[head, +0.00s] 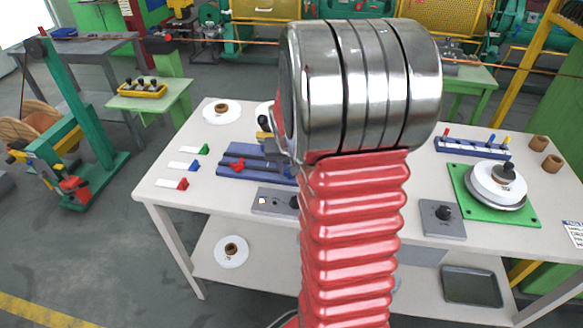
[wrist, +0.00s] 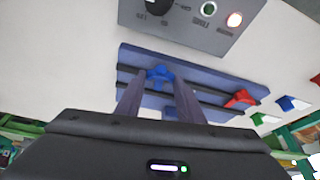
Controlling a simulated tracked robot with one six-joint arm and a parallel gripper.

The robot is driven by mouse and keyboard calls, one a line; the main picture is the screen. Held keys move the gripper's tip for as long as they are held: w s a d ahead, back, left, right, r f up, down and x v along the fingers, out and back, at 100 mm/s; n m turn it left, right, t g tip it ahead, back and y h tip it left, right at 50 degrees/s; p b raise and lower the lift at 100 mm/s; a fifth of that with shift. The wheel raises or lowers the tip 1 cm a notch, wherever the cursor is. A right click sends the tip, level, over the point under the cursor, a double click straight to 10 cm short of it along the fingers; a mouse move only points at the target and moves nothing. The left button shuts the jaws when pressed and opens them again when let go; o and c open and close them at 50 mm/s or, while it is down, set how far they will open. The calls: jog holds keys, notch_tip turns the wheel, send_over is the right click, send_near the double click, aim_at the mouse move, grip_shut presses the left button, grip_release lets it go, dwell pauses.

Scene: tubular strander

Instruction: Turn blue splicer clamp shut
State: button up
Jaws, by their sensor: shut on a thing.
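The splicer is a dark blue block with a black-lined groove; it lies on the white table left of my arm in the head view (head: 230,172) and across the middle of the wrist view (wrist: 200,75). Its blue clamp (wrist: 160,72) is a small winged knob on the block. My gripper (wrist: 158,84) is shut on the blue clamp, one finger at each side. A red clamp (wrist: 240,97) stands farther along the same block; it also shows in the head view (head: 238,165). In the head view my arm hides the gripper and the blue clamp.
A grey control box (wrist: 200,18) with a black knob and a lit lamp sits beside the splicer. Green, blue and red-ended white tags (head: 183,166) lie left of it. A blue rack (head: 472,147) and a green plate (head: 520,208) with a disc stand at right.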

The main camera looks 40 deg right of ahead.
jog(key=shift+w+a+m, duration=0.1)
jog(key=shift+w+m, duration=0.1)
jog(key=shift+m, duration=0.4)
jog(key=shift+m+h, duration=0.3)
jog(key=shift+m, duration=0.1)
jog(key=o, duration=1.1)
jog(key=shift+c, duration=0.2)
jog(key=shift+s+g, duration=0.1)
jog(key=shift+g, duration=0.2)
jog(key=v, duration=1.3)
jog(key=shift+a+r, duration=0.15)
jog(key=shift+r, duration=0.15)
jog(key=shift+s, duration=0.15)
